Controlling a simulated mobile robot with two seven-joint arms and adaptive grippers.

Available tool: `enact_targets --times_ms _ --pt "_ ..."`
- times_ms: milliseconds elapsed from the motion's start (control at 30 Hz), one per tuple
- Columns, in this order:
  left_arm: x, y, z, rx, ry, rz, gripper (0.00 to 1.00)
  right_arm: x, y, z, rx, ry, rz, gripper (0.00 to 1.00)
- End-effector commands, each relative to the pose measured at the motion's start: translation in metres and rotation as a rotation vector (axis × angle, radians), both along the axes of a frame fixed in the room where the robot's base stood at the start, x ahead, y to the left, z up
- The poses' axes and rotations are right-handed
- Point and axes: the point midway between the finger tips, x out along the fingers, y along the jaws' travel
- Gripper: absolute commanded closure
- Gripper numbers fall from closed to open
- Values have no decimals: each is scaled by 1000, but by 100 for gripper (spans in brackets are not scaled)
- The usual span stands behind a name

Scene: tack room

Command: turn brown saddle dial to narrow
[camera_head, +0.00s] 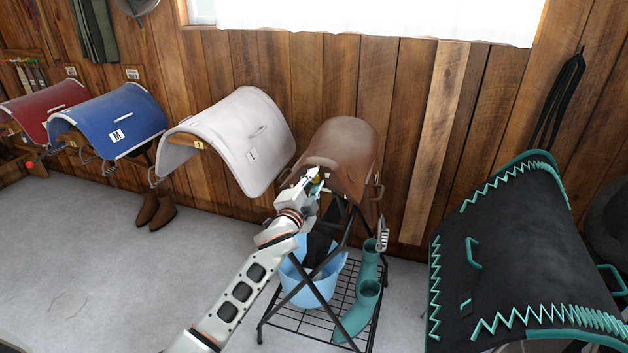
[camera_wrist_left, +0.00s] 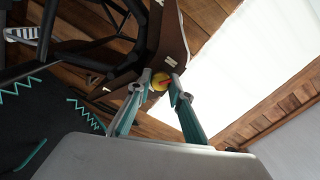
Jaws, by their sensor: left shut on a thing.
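The brown saddle (camera_head: 345,150) sits on a black folding rack against the wooden wall in the head view. My left gripper (camera_head: 316,182) is at the saddle's front end. In the left wrist view, the gripper's teal-sided fingers (camera_wrist_left: 161,87) are closed on a small yellow dial (camera_wrist_left: 158,77) with a red part between the tips. The saddle's brown underside (camera_wrist_left: 172,45) shows just behind it. My right gripper is in neither view.
A light blue bucket (camera_head: 312,277) and green boots (camera_head: 361,305) are on the rack's lower shelf. White (camera_head: 240,125), blue (camera_head: 115,115) and red (camera_head: 40,110) pads hang to the left. A black pad with teal trim (camera_head: 520,255) stands at the right. Grey floor (camera_head: 130,270) is clear at left.

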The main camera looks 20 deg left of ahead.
Motion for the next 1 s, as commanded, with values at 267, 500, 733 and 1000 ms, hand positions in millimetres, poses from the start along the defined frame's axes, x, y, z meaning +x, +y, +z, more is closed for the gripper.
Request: enact_targets --times_ms 267,500,733,1000 --pt "0 0 -1 -94 5 -1 100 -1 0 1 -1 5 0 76" --pt "0 -1 -1 -114 6 -1 100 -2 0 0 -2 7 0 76" --pt "0 -1 -1 -113 5 -2 100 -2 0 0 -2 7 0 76" --pt "0 0 0 -112 5 0 64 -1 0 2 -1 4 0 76"
